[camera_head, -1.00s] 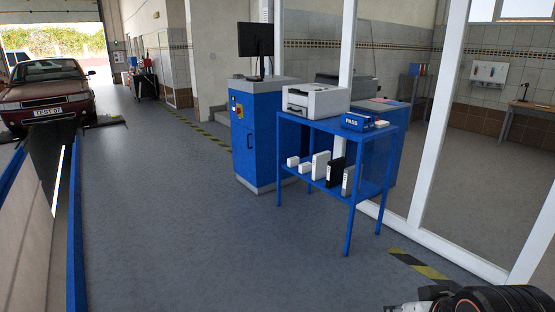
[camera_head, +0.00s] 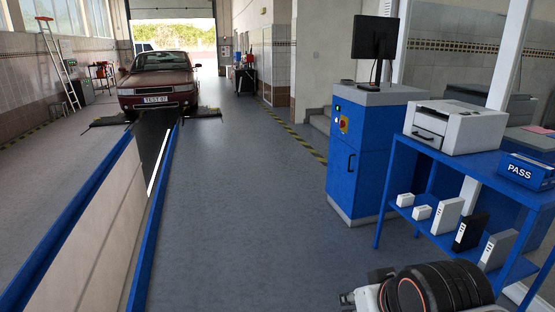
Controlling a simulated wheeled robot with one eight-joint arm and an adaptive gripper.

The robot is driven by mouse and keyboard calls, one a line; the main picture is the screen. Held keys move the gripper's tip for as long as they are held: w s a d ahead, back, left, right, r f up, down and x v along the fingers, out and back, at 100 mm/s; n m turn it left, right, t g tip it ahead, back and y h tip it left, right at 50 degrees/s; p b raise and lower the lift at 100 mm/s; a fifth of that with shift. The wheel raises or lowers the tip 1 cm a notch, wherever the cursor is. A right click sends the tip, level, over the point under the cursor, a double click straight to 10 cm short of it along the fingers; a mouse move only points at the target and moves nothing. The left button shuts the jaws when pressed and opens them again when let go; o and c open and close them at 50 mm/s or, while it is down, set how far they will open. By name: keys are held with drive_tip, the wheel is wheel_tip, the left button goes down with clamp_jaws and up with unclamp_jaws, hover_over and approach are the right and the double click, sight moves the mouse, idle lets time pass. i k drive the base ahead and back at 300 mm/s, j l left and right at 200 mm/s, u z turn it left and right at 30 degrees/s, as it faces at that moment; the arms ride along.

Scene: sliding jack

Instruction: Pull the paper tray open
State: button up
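The white printer (camera_head: 456,127) stands on top of the blue shelf table at the right. The paper tray (camera_head: 427,138) is the low front part of the printer, with a dark handle mark; it looks closed. Part of my arm shows at the bottom right, below and in front of the table. My gripper's fingertips cannot be made out, so its state is unclear. The arm is apart from the printer.
The blue table (camera_head: 407,160) holds a PASS box (camera_head: 527,171) on top and several small boxes and binders below. A blue cabinet (camera_head: 352,165) with a monitor (camera_head: 375,40) stands left of it. A pit with blue rails (camera_head: 150,230) runs at left. Floor between is clear.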

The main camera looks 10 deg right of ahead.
sight(434, 140)
drive_tip(key=i+z, duration=0.35)
drive_tip(key=i+j+z, duration=0.35)
drive_tip(key=i, duration=0.15)
drive_tip(key=i+j+z, duration=0.15)
drive_tip(key=i+z, duration=0.2)
drive_tip(key=i, duration=0.05)
